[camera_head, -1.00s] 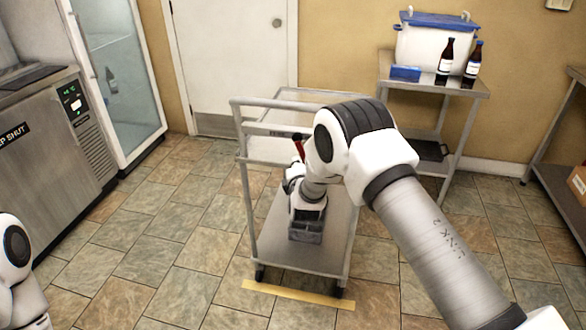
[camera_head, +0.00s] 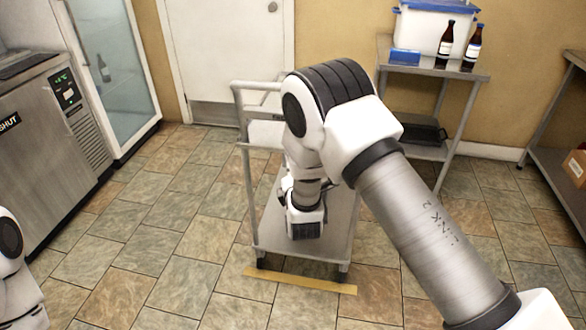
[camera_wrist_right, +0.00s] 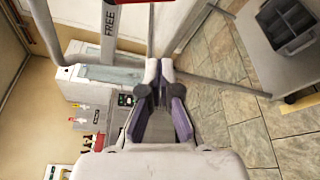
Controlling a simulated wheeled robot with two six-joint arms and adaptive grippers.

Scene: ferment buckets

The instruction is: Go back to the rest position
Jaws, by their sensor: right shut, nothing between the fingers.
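In the head view my right arm reaches out over the wheeled cart (camera_head: 247,190). Its end points down in front of the cart, and the fingers are hidden there behind the arm's links. In the right wrist view my right gripper (camera_wrist_right: 159,72) is shut with its fingertips together and nothing between them.
A dark grey compartment tray (camera_wrist_right: 286,25) rests on a grey shelf. A steel table (camera_head: 470,72) at the back right holds a blue-lidded white tub (camera_head: 425,28), two dark bottles and a blue box (camera_head: 405,56). Steel cooler (camera_head: 48,140) stands left; the tiled floor between is clear.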

